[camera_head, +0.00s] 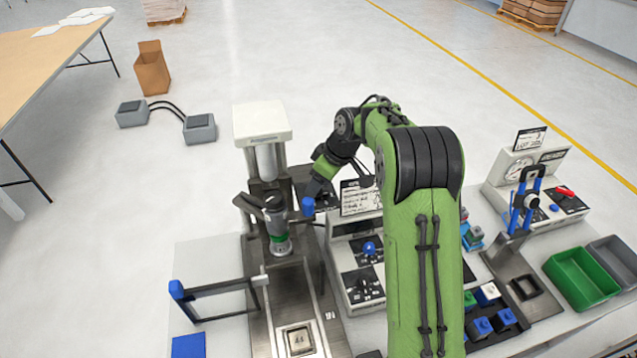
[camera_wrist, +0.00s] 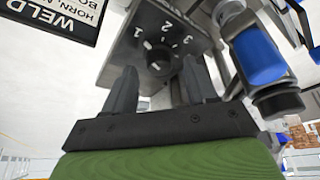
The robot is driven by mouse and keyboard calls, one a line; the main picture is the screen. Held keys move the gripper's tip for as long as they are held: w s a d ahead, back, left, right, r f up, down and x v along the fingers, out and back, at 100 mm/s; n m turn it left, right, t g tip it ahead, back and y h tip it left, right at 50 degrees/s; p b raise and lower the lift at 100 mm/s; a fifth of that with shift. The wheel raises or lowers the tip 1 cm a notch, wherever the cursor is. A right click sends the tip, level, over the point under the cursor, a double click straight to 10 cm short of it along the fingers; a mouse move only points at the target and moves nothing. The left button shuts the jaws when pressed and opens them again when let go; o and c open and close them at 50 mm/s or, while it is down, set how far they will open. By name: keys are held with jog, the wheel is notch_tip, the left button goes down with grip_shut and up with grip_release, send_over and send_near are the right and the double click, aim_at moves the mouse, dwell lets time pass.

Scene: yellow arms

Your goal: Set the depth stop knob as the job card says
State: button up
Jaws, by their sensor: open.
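In the wrist view, my gripper (camera_wrist: 158,70) is open, with one finger on each side of the dark round depth stop knob (camera_wrist: 162,61). I cannot tell whether either finger touches it. The knob sits on a grey block (camera_wrist: 140,42) with white digits around it, 1 at the left and 2 and 3 toward the right. White marks show near the knob, but its exact setting is unclear. In the head view, my gripper is beside the press column and its fingertips are hidden. A white card (camera_head: 360,197) stands right of it, its writing too small to read.
The press (camera_head: 262,122) with its white head stands left of my arm. A blue-ended lever (camera_wrist: 258,55) is close to the right finger. A black sign (camera_wrist: 55,20) reading "WELD" is cut off at upper left. A control box (camera_head: 360,265) and green bin (camera_head: 580,279) stand farther right.

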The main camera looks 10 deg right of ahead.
jog(key=shift+w+a+f, duration=0.15)
jog(key=shift+w+f, duration=0.05)
jog(key=shift+f, duration=0.45)
jog(key=c, duration=1.1)
jog(key=shift+o, duration=0.2)
jog(key=shift+m+b, duration=0.3)
jog(key=shift+b, duration=0.05)
jog(key=m+h+b, duration=0.1)
jog(key=m+b, duration=0.1)
jog(key=shift+a+f+m+t, duration=0.1)
jog(key=shift+a+m+t, duration=0.05)
jog(key=shift+m+t, duration=0.25)
jog(key=m+h+b, duration=0.1)
jog(key=m, duration=0.3)
jog(key=shift+s+a+t+h+b, duration=0.1)
jog(key=shift+t+h+b, duration=0.2)
jog(key=shift+h+b, duration=0.1)
jog(key=m+h, duration=0.1)
jog(key=m, duration=0.4)
jog(key=shift+a+r+h, duration=0.15)
jog(key=shift+r+h, duration=0.05)
jog(key=shift+h, duration=0.2)
jog(key=shift+m+g+h+p, duration=0.4)
jog(key=shift+m+h+p, duration=0.25)
jog(key=shift+m, duration=1.25)
